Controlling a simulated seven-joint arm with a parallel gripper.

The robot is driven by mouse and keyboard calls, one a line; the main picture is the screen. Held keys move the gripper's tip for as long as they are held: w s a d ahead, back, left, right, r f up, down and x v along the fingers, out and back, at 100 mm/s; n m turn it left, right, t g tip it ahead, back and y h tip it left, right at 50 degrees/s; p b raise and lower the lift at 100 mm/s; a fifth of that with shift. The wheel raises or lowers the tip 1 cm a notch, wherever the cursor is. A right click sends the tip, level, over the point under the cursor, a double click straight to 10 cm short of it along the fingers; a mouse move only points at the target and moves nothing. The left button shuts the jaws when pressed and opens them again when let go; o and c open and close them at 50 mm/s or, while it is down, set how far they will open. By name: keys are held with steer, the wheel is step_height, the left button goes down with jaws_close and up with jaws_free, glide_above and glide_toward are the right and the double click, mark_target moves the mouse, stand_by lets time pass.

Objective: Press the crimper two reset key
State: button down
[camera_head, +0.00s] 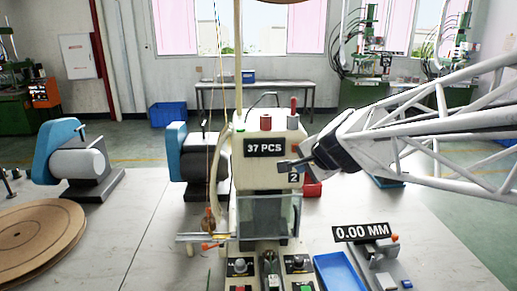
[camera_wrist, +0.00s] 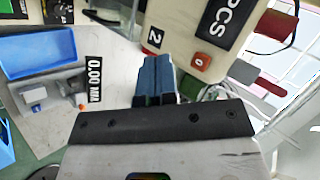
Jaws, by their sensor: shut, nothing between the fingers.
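The crimper (camera_head: 265,205) is a cream machine with a "37 PCS" counter (camera_head: 264,147) and a "2" plate (camera_head: 293,178). The small red-orange key marked "0" shows in the wrist view (camera_wrist: 201,59), between the counter and the "2" plate. In the head view, part of a red key (camera_head: 295,149) shows at the counter's right end. My gripper (camera_head: 284,167) is shut and empty, its fingertips in front of the crimper's face, just below the key. In the wrist view the blue-grey fingers (camera_wrist: 158,59) are together, left of the key. Contact cannot be told.
A clear guard (camera_head: 266,215) and control knobs lie below the counter. A blue tray (camera_head: 338,272) and a gauge reading "0.00 MM" (camera_head: 362,232) stand at the right. A brown reel (camera_head: 40,236) lies at the left.

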steer(key=w, duration=0.6)
steer(key=shift+w, duration=0.4)
steer(key=shift+w, duration=0.95)
stand_by(3.0)
steer(key=shift+s, duration=0.1)
stand_by(0.4)
steer(key=shift+s, duration=0.85)
steer(key=shift+s, duration=2.5)
